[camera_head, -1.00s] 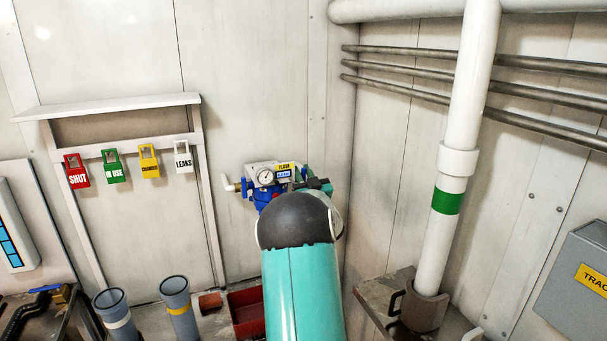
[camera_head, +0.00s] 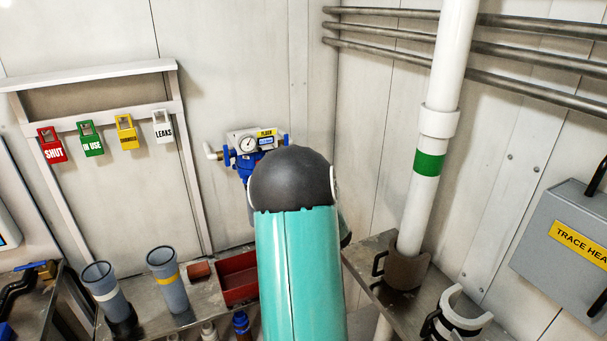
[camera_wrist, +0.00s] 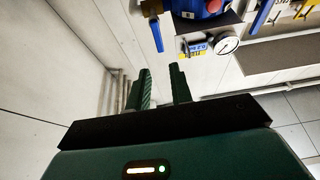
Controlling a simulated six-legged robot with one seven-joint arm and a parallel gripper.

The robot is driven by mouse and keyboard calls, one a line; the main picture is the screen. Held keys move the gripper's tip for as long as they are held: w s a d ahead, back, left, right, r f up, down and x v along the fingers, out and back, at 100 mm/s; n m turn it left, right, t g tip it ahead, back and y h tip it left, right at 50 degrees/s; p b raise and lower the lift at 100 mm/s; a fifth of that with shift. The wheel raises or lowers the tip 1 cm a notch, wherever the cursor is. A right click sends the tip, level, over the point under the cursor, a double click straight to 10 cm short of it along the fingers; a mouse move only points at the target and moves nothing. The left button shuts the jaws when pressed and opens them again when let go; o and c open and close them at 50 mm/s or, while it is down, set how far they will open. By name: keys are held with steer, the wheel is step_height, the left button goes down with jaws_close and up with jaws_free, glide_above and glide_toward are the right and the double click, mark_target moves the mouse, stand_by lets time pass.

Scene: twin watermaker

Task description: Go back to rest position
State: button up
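My gripper (camera_wrist: 160,73) shows in the wrist view with its two dark green fingers apart and nothing between them. In the head view my teal arm hides it. The blue valve unit (camera_head: 243,165) with a round gauge is on the back wall, just beyond my arm's black joint. It also shows upside down in the wrist view, with blue valve body (camera_wrist: 200,8), blue handle (camera_wrist: 156,34) and white gauge (camera_wrist: 228,44). The fingers are apart from the unit.
Red, green, yellow and white tags (camera_head: 91,140) hang on a rack at left. Two grey cups (camera_head: 168,280) and a red tray (camera_head: 237,277) sit on the low bench. A white vertical pipe (camera_head: 437,122) and a grey trace heat box (camera_head: 570,240) stand at right.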

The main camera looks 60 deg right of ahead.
steer(key=shift+s+a+f, duration=0.15)
steer(key=shift+s, duration=0.1)
stand_by(0.4)
steer(key=w+a+r+g+y, duration=0.1)
steer(key=w+a+r+g, duration=0.15)
steer(key=a, duration=0.35)
steer(key=w+a+r+m+g+y, duration=0.1)
steer(key=w+a, duration=0.2)
steer(key=a, duration=0.3)
steer(key=w+a+r+g+y, duration=0.1)
steer(key=w+a+r+g, duration=0.15)
steer(key=a, duration=0.35)
steer(key=a+f+n+g+y, duration=0.1)
steer(key=a+y, duration=0.1)
steer(key=a, duration=0.7)
steer(key=s+a+f+n+g+y, duration=0.2)
steer(key=s+a+n+g+y, duration=0.1)
steer(key=s+a, duration=0.6)
steer(key=s+a+f+n+g+y, duration=0.2)
steer(key=s+a+g+y, duration=0.1)
steer(key=s+a, duration=0.7)
steer(key=a, duration=0.4)
steer(key=shift+s+a+f+n+g, duration=0.15)
steer(key=shift+a+f+n+g, duration=0.15)
steer(key=shift+a+n+g, duration=0.1)
